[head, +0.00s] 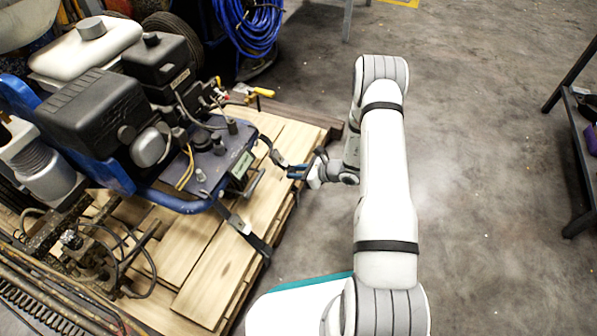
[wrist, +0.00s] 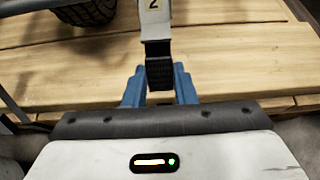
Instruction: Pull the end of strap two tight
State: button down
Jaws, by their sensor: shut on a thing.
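Strap two shows in the wrist view as a dark webbing end (wrist: 159,76) hanging below a pale piece marked "2" (wrist: 154,18). My gripper (wrist: 160,88) has blue fingers on both sides of this webbing and is shut on it. In the head view my gripper (head: 299,172) is at the right edge of the wooden pallet (head: 200,270), beside the blue line striper (head: 205,165). The strap runs from near the machine's frame to my fingers. Its far end is hidden.
Another dark strap (head: 250,236) with a metal buckle lies over the pallet's edge nearer to me. A coiled blue hose (head: 250,25) is at the back. A dark metal stand (head: 582,130) is at the right. The concrete floor (head: 490,200) between is clear.

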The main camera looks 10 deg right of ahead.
jog(key=shift+s+d+f+b, duration=0.25)
jog(key=shift+d+f+b, duration=0.15)
jog(key=shift+f, duration=0.4)
jog(key=shift+s+d+f+b, duration=0.3)
jog(key=shift+f+b, duration=0.25)
jog(key=shift+f, duration=0.3)
jog(key=shift+s+d+f+b, duration=0.2)
jog(key=shift+d+f+b, duration=0.25)
jog(key=shift+f, duration=0.35)
jog(key=shift+s+d+f, duration=0.15)
jog(key=shift+d+f, duration=0.05)
jog(key=shift+f, duration=0.2)
jog(key=shift+s+d+f, duration=0.1)
jog(key=shift+d+f, duration=0.05)
jog(key=shift+f, duration=0.25)
jog(key=c, duration=1.1)
grip_release()
jog(key=shift+a+r, duration=0.1)
jog(key=shift+o, duration=0.2)
jog(key=shift+o, duration=1.3)
jog(key=shift+w, duration=0.1)
jog(key=p+v, duration=0.2)
jog(key=v, duration=0.5)
jog(key=shift+p, duration=0.3)
jog(key=shift+w, duration=0.1)
